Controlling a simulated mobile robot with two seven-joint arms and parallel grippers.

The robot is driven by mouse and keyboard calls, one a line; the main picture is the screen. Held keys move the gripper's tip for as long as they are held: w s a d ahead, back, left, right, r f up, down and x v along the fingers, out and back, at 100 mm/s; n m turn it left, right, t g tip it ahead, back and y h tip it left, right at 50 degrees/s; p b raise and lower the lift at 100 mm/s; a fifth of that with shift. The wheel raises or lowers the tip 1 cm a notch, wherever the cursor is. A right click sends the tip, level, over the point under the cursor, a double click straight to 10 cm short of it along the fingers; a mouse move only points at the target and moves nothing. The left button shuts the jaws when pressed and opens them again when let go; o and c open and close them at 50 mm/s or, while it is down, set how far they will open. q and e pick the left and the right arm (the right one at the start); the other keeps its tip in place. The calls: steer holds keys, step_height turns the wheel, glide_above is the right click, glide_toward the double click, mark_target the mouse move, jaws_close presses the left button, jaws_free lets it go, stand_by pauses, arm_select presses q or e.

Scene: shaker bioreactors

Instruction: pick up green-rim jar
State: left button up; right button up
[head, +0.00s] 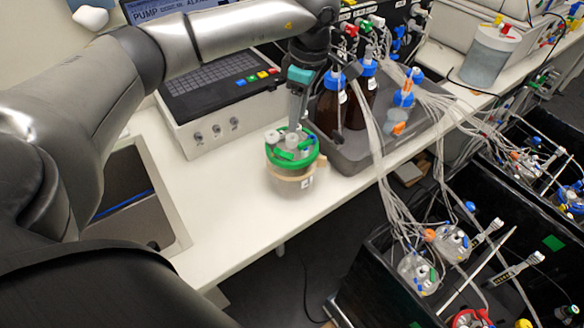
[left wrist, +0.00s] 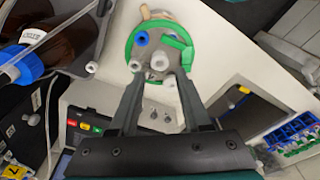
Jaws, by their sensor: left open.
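The green-rim jar (head: 290,165) stands upright on the white bench in the head view, with ports on its lid and a tan band around its body. In the left wrist view the jar's green rim (left wrist: 172,24) shows at the top centre, just beyond my fingertips. My left gripper (head: 297,118) comes down from above onto the jar's lid area. In the left wrist view its two fingers (left wrist: 160,85) are spread apart with the lid ports between and beyond their tips. Whether the fingers touch the jar cannot be told. My right gripper is not in view.
A grey tray (head: 345,155) with brown bottles (head: 328,105) stands right of the jar, with tubing running from it. A control unit (head: 225,125) with a keyboard stands behind left. A sink (head: 130,200) is at left. The bench's front edge is close to the jar.

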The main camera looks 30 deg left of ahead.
mark_target(293, 162)
arm_select(q)
step_height(293, 162, down, 6)
steer(key=p, duration=0.1)
steer(key=shift+a+f, duration=0.2)
steer(key=shift+a, duration=0.25)
jaws_close()
steer(key=shift+r, duration=0.1)
stand_by(1.1)
steer(key=shift+w+r, duration=0.1)
